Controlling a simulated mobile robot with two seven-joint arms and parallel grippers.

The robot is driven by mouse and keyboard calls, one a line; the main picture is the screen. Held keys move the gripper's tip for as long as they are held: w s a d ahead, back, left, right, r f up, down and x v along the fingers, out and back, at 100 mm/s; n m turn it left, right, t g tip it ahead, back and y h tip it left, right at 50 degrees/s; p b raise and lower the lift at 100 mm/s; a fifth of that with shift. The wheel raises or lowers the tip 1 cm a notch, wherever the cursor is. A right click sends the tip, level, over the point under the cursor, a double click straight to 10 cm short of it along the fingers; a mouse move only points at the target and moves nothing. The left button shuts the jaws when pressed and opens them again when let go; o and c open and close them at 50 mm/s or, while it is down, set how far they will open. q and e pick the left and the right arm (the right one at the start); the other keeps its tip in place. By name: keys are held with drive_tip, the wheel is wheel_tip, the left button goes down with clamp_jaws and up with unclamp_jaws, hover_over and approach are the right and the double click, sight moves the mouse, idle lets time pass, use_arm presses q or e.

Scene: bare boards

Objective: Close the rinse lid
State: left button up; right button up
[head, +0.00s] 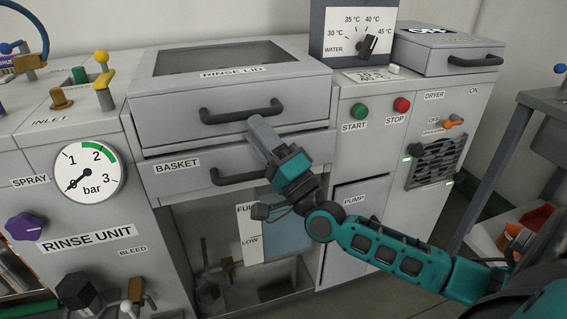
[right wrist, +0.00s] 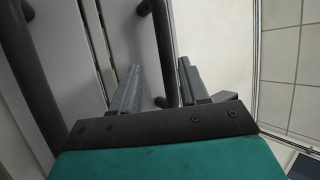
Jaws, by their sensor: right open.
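The rinse lid (head: 180,100) is a grey box-shaped cover with a dark window on top, in the middle of the head view. It lies level over the unit, with a narrow dark seam below its front; I cannot tell if it is fully shut. Its dark bar handle (head: 242,113) is on the front and also shows at the left of the right wrist view (right wrist: 32,85). My right gripper (head: 262,128) is open in front of the unit, just below the lid handle in the picture. In the right wrist view the basket handle (right wrist: 163,45) shows between its fingers (right wrist: 160,75). My left gripper is out of view.
The basket front (head: 170,182) is below the lid. The spray gauge (head: 90,170) and valves stand at the left. The start button (head: 360,111), stop button (head: 402,105) and dryer panel are at the right. A dark rack (head: 545,100) stands at the far right.

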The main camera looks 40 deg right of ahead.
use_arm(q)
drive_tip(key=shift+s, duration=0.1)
use_arm(e)
drive_tip(key=v, duration=0.8)
drive_tip(key=shift+s, duration=0.4)
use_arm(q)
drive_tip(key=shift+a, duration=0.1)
use_arm(e)
drive_tip(key=shift+f, duration=0.1)
drive_tip(key=s+a+f+n+g, duration=0.4)
drive_tip(key=a+f+n+g, duration=0.2)
drive_tip(key=a+f+n, duration=0.3)
drive_tip(key=s+a+f+n+g, duration=0.4)
drive_tip(key=a+f+n+g, duration=0.25)
drive_tip(key=f, duration=0.55)
use_arm(q)
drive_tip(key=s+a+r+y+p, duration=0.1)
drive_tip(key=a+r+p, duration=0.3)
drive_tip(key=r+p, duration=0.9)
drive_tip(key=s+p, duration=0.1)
drive_tip(key=p, duration=0.7)
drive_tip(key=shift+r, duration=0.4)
use_arm(e)
drive_tip(key=s+d+r+h, duration=0.1)
drive_tip(key=d+r, duration=0.3)
drive_tip(key=r, duration=0.9)
drive_tip(key=shift+s+d+g+h, duration=0.15)
drive_tip(key=shift+s+g+h, duration=0.25)
drive_tip(key=shift+s, duration=0.3)
